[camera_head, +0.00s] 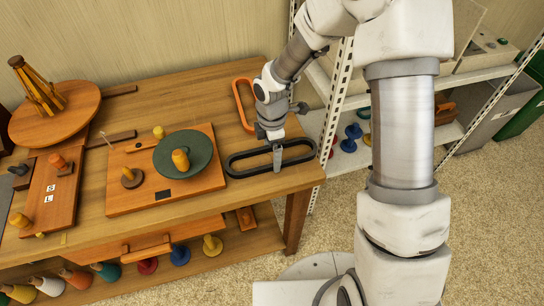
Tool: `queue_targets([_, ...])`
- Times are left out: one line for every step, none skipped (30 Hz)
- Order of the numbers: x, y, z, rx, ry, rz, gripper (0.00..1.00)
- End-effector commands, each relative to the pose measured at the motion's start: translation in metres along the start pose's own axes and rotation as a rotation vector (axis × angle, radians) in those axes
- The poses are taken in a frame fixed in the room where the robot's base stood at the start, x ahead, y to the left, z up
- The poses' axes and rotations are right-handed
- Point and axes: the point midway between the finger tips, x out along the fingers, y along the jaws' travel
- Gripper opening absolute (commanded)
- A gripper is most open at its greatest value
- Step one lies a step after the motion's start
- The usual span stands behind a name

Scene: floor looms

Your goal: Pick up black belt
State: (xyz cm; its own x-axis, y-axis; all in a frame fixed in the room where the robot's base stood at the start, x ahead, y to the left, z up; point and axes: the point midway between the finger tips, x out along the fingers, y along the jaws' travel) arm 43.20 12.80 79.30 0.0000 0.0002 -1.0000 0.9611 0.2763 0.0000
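The black belt (298,162) is a dark oval loop lying on the wooden table near its right front corner. My gripper (277,159) points down over the middle of the belt. A grey finger shows inside or against the loop, around the belt's front side. The fingers overlap in this view, so I cannot tell whether they are open or shut, or whether they touch the belt.
An orange belt (238,98) lies just behind the black one. A wooden board (120,200) with a green disc (166,163) and yellow knobs is to the left. A shelf with blue pieces (348,145) stands right of the table.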

Motion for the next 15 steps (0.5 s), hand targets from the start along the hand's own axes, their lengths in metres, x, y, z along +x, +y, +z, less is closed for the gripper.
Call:
queue_targets([-0.0002, 0.0, 0.0, 0.0, 0.0, 0.0, 0.84])
queue_targets([-0.0002, 0.0, 0.0, 0.0, 0.0, 0.0, 0.78])
queue_targets([-0.0002, 0.0, 0.0, 0.0, 0.0, 0.0, 0.71])
queue_targets([-0.0002, 0.0, 0.0, 0.0, 0.0, 0.0, 0.66])
queue_targets([-0.0002, 0.0, 0.0, 0.0, 0.0, 0.0, 0.6])
queue_targets([-0.0003, 0.0, -0.0001, 0.0, 0.0, 0.0, 0.53])
queue_targets([-0.0003, 0.0, -0.0001, 0.0, 0.0, 0.0, 0.48])
queue_targets([-0.0003, 0.0, -0.0001, 0.0, 0.0, 0.0, 0.42])
queue_targets([-0.0003, 0.0, -0.0001, 0.0, 0.0, 0.0, 0.35])
queue_targets([-0.0005, 0.0001, -0.0001, 0.0, 0.0, 0.0, 0.35])
queue_targets([-0.0005, 0.0001, -0.0001, 0.0, 0.0, 0.0, 0.26])
queue_targets([-0.0005, 0.0002, -0.0001, 0.0, 0.0, 0.0, 0.26])
queue_targets([-0.0005, 0.0002, -0.0001, 0.0, 0.0, 0.0, 0.26])
queue_targets([-0.0005, 0.0002, -0.0001, 0.0, 0.0, 0.0, 0.26])
queue_targets([-0.0006, 0.0002, -0.0001, 0.0, 0.0, 0.001, 0.25])
